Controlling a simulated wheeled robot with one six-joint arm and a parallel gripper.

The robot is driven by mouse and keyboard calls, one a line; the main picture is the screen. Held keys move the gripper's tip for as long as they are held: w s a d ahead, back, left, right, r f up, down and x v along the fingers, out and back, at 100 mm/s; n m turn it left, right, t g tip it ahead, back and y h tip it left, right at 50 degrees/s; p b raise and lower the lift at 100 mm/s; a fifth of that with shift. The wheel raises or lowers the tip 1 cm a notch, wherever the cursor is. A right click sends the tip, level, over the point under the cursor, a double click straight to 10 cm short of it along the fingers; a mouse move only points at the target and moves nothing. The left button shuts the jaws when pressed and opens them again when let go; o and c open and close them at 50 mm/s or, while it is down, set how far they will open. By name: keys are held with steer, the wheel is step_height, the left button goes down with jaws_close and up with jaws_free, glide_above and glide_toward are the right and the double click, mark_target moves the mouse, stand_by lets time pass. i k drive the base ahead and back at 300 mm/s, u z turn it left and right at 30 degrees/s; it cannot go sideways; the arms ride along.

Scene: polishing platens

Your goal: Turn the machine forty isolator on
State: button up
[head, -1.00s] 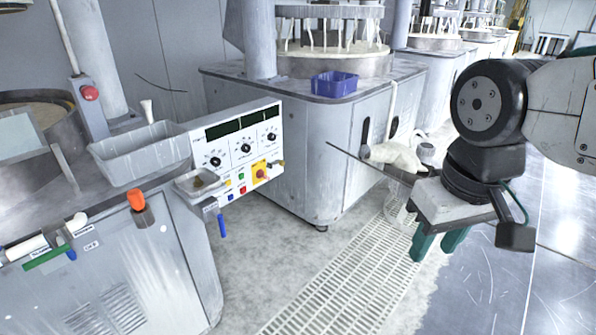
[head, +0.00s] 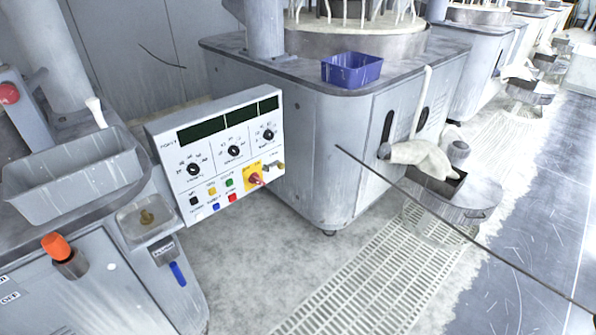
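A white control panel (head: 217,150) stands at the left of centre in the head view, tilted, with dark displays, three black knobs and several coloured buttons. The isolator (head: 255,179), a red rotary handle on a yellow plate, sits at the panel's lower right. Its handle looks slanted; its on or off marking is too small to read. The panel's label is too small to read in full. My gripper is not in view now.
A grey tray (head: 75,175) and an orange-capped knob (head: 63,254) are on the near machine at left. A blue bin (head: 351,69) sits on the machine behind. A thin dark cable (head: 470,236) crosses the right side. The floor grating (head: 365,275) before the panel is clear.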

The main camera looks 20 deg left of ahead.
mark_target(255, 178)
steer(key=i, duration=0.65)
steer(key=u, duration=0.95)
steer(key=i, duration=0.5)
steer(key=u, duration=0.6)
